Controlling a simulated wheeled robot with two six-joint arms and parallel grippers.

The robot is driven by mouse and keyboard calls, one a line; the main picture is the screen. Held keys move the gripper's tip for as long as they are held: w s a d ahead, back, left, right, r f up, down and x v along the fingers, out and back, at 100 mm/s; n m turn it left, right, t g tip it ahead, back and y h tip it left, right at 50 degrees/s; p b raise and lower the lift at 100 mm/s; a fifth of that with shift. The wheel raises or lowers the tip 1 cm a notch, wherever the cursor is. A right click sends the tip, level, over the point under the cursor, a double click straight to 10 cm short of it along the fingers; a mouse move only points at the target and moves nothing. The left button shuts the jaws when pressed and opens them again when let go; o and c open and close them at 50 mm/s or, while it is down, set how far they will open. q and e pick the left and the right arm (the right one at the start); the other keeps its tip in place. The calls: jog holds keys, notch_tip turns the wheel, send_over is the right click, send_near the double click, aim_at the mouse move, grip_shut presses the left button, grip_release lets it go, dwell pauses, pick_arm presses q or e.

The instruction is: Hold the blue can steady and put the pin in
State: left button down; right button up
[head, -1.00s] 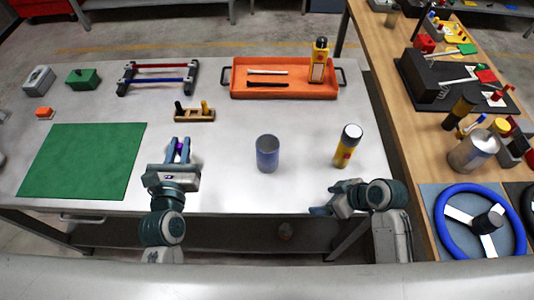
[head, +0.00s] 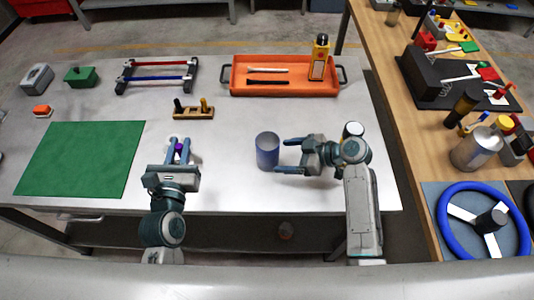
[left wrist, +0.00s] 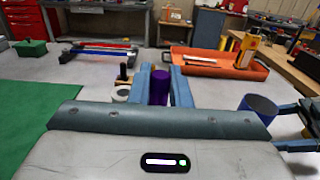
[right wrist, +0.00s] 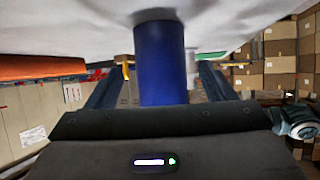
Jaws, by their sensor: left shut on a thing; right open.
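The blue can (head: 267,152) stands upright on the grey table, and its top looks dark. It also shows at the right in the left wrist view (left wrist: 259,108). My right gripper (head: 285,156) is open just right of the can, its fingers pointing at it. In the right wrist view the can (right wrist: 161,62) appears upside down, between the fingers. I cannot tell whether they touch it. My left gripper (head: 179,144) is shut on a purple pin (left wrist: 160,87), held upright left of the can. The pin's lower end is hidden.
A wooden block with pegs (head: 194,113) stands behind my left gripper. An orange tray (head: 284,90) lies at the back, a green mat (head: 80,160) at the left. A white-topped bottle (head: 353,129) is partly hidden behind my right arm. Table between left gripper and can is clear.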

aim_at(278, 156)
pick_arm(q)
jog(key=shift+f+b, duration=1.1)
jog(key=shift+f, duration=0.25)
pick_arm(e)
jog(key=shift+x, duration=2.9)
jog(key=c, duration=0.8)
